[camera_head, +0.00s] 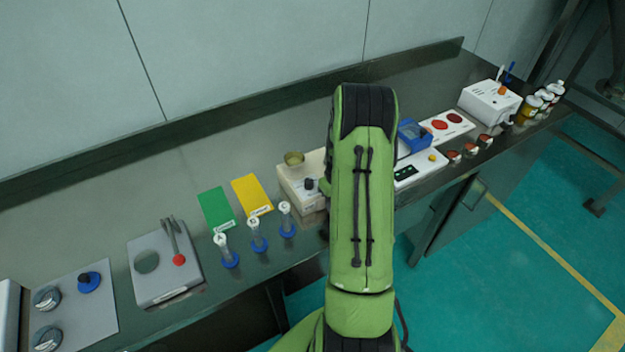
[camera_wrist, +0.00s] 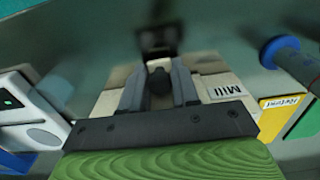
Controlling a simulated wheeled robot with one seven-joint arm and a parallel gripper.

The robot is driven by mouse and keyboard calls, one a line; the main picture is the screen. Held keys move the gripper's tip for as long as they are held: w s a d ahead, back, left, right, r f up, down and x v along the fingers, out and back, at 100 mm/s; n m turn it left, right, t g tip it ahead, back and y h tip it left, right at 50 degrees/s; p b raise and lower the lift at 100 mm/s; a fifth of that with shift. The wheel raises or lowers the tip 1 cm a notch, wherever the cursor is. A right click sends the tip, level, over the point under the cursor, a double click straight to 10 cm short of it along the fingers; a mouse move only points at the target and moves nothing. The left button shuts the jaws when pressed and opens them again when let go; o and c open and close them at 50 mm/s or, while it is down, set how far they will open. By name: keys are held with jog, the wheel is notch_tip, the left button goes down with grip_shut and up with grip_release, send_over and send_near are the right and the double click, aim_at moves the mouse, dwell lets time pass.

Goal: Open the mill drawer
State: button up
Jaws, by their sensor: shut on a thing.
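The mill is a pale box (camera_head: 300,187) on the bench, left of my arm in the head view, with a dark knob and a round brass-coloured cup on top. A blurred dark square part (camera_wrist: 158,40) lies just beyond the fingertips. In the head view my arm hides the gripper. How far the drawer is out cannot be told.
Green (camera_head: 216,208) and yellow (camera_head: 251,194) cards and several blue-based tubes (camera_head: 257,236) stand left of the mill. A white device with a blue tray (camera_head: 413,135) is close on the right. Open floor (camera_head: 530,240) lies in front of the bench.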

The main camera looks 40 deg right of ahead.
jog(key=shift+s+a+b, duration=0.2)
jog(key=shift+s+b, duration=0.05)
jog(key=shift+s, duration=0.75)
jog(key=shift+s+a+b, duration=0.2)
jog(key=shift+s, duration=0.75)
jog(key=shift+s+a+b, duration=0.25)
jog(key=shift+s+b, duration=0.05)
jog(key=shift+s, duration=0.7)
jog(key=shift+s+a+b, duration=0.2)
jog(key=shift+s+b, duration=0.05)
jog(key=shift+s, duration=0.7)
